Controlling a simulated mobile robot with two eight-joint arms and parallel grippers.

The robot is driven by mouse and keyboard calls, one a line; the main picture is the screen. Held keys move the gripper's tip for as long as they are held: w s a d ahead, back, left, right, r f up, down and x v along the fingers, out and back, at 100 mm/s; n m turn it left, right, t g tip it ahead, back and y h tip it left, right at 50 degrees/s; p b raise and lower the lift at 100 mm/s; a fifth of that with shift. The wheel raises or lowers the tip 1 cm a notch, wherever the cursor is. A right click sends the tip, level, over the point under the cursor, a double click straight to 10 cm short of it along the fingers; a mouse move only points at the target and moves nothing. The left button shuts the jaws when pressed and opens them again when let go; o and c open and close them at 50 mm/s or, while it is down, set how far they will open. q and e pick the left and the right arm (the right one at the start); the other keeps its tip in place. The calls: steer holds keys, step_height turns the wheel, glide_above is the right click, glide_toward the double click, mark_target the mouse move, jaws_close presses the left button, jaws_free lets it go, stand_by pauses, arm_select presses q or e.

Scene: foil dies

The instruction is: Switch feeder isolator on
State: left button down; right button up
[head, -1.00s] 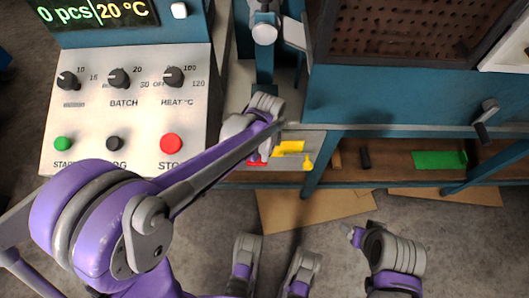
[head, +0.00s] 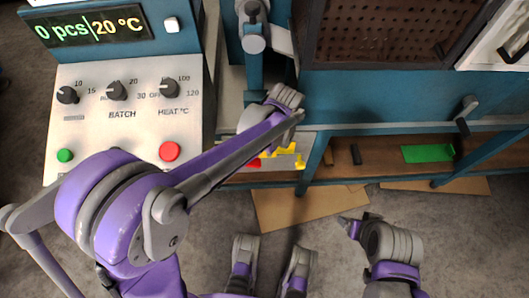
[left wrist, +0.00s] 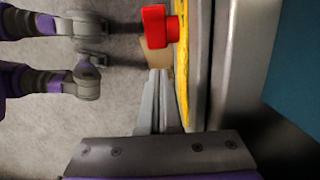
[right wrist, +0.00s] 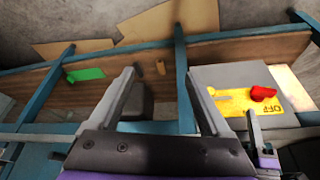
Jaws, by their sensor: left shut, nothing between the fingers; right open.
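The feeder isolator is a grey box with a yellow plate (right wrist: 232,103) and a red handle (right wrist: 264,93); "OFF" reads on the plate in the right wrist view. In the head view the red handle (head: 254,163) and yellow plate (head: 284,148) show partly behind my left arm. My left gripper (left wrist: 160,100) is shut and empty, its tips just short of the red handle (left wrist: 158,28) in the left wrist view, with a visible gap. My left forearm hides its fingertips in the head view. My right gripper (right wrist: 160,73) is open and empty, away from the handle.
A control panel (head: 75,140) with knobs, a green button (head: 65,155) and a red button (head: 169,151) stands left. A blue bench frame (head: 380,100) has a lower shelf with a green piece (head: 428,153) and a dark block (head: 356,154). Cardboard (head: 305,212) lies on the floor.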

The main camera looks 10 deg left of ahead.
arm_select(q)
step_height(320, 180, up, 8)
steer(key=d+p, duration=0.1)
steer(key=d, duration=0.2)
steer(key=shift+w+f+p, duration=0.25)
steer(key=shift+w+p, duration=0.05)
steer(key=shift+w, duration=0.05)
arm_select(e)
step_height(320, 180, up, 2)
steer(key=shift+s+r, duration=0.15)
steer(key=shift+r, duration=0.05)
